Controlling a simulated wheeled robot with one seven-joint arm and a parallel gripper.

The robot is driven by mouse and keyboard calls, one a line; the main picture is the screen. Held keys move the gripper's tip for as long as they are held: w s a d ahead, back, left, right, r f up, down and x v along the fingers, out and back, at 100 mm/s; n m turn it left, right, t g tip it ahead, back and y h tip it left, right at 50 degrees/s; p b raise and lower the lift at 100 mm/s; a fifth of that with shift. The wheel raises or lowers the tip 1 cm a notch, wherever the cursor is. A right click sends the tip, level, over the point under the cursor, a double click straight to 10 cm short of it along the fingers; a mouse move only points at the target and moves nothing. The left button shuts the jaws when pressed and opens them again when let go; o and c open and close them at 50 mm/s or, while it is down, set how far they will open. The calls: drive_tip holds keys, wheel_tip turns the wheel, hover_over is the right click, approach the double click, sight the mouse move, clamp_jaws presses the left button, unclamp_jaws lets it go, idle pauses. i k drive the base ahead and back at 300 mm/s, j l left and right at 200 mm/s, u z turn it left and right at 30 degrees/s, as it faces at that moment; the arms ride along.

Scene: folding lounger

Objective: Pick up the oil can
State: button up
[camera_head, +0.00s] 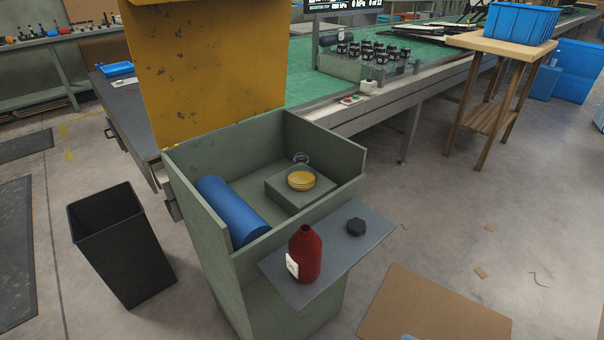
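A red bottle-shaped can (306,254) with a short neck and a white label on its lower left side stands upright on a grey shelf (342,262). It is the thing here that best fits the oil can. The shelf juts out from the front of a grey-green open-topped cabinet (221,233). Nothing touches the can apart from the shelf. My gripper is not in view.
The cabinet holds a blue cylinder (233,210) and a yellow-topped round dish (301,180) on a raised block. A black bin (122,245) stands to the left. A cardboard sheet (435,308) lies on the floor at right. A wooden stand (500,90) is farther back.

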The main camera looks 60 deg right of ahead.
sight(303, 259)
drive_tip(key=k+l, duration=0.1)
drive_tip(key=l, duration=0.6)
drive_tip(key=l+u, duration=0.2)
drive_tip(key=l, duration=0.2)
drive_tip(key=k+l+u, duration=0.15)
drive_tip(key=l, duration=0.25)
drive_tip(key=k+l+u, duration=0.2)
drive_tip(key=l, duration=0.2)
drive_tip(key=l+u, duration=0.2)
drive_tip(key=l, duration=0.15)
drive_tip(key=u, duration=0.55)
drive_tip(key=k, duration=0.05)
